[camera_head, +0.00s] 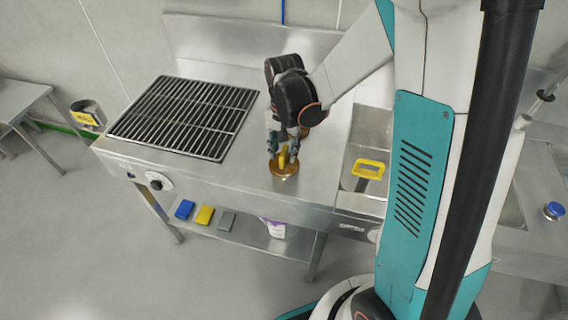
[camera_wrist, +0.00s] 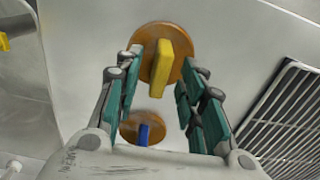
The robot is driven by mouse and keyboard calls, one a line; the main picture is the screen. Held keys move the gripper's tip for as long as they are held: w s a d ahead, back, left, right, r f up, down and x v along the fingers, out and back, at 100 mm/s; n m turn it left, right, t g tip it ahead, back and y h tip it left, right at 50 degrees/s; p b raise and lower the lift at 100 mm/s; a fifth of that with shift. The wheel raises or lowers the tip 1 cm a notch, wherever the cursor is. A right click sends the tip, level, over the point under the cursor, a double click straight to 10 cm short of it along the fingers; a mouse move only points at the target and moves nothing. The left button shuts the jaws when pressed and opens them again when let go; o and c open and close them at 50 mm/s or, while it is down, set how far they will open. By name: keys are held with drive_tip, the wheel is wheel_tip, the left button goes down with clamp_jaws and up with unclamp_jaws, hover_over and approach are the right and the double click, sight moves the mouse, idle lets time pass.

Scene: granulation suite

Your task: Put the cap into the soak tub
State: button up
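A round orange-brown cap with an upright yellow grip (camera_wrist: 163,68) lies on the steel worktop; it also shows in the head view (camera_head: 284,170). A second brown cap with a blue grip (camera_wrist: 143,134) lies close by, partly hidden by my gripper in the head view. My gripper (camera_head: 284,148) points down over the yellow-gripped cap. In the wrist view its teal fingers (camera_wrist: 160,80) stand on either side of the yellow grip, with small gaps showing. A sunken steel basin (camera_head: 349,182), apparently the soak tub, is right of the caps, with a yellow loop handle (camera_head: 369,169) in it.
A black slatted grate (camera_head: 185,115) fills the worktop's left part. Blue, yellow and grey blocks (camera_head: 205,215) and a white container (camera_head: 273,229) sit on the lower shelf. A blue-capped item (camera_head: 554,210) stands at far right.

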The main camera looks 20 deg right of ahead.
wheel_tip(320, 180, down, 3)
drive_tip(key=shift+r, duration=0.2)
drive_tip(key=shift+c, duration=0.6)
clamp_jaws()
drive_tip(key=shift+r, duration=0.2)
